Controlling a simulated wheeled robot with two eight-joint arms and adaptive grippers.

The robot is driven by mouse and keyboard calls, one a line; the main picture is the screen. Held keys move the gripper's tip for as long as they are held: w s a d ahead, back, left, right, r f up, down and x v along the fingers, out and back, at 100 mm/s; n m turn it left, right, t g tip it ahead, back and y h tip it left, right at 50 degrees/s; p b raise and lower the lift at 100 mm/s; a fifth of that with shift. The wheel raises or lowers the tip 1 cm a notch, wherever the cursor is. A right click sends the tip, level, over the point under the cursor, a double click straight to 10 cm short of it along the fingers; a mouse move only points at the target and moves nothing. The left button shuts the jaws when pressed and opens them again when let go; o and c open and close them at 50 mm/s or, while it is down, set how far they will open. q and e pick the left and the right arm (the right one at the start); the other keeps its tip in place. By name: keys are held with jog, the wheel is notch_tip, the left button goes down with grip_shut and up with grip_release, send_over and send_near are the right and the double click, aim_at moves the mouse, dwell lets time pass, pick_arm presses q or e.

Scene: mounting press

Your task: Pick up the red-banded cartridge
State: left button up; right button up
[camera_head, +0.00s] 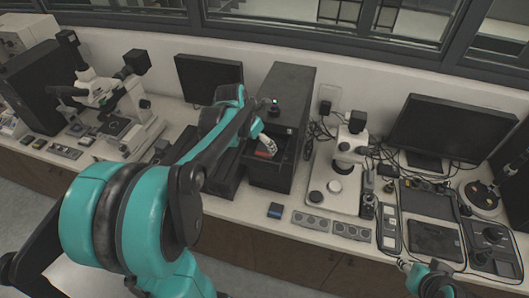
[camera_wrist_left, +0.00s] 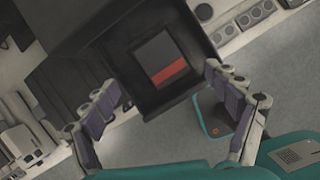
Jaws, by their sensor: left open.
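The red-banded cartridge is a dark block with a red stripe. In the left wrist view the cartridge (camera_wrist_left: 152,55) lies in a black open-topped tray (camera_wrist_left: 148,108) at the front of the press. In the head view its red band (camera_head: 263,154) shows in the tray, partly behind my gripper. My left gripper (camera_head: 268,143) is over the tray. In the left wrist view its fingers (camera_wrist_left: 162,82) are spread, one on each side of the tray, with nothing between them touching the cartridge. Teal parts of my right arm show at bottom right in the head view; its jaws are not clear.
The black press housing (camera_head: 293,90) stands behind the tray. A small blue box (camera_head: 275,211) and a grey knob strip (camera_head: 311,221) lie on the counter in front. A microscope (camera_head: 118,95) stands left, a monitor (camera_head: 437,125) right. The counter is crowded.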

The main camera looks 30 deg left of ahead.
aim_at(264, 150)
pick_arm(q)
jog(key=x, duration=0.5)
jog(key=shift+w+d, duration=0.1)
jog(key=shift+r, duration=0.1)
jog(key=c, duration=1.7)
jog(key=shift+c, duration=0.2)
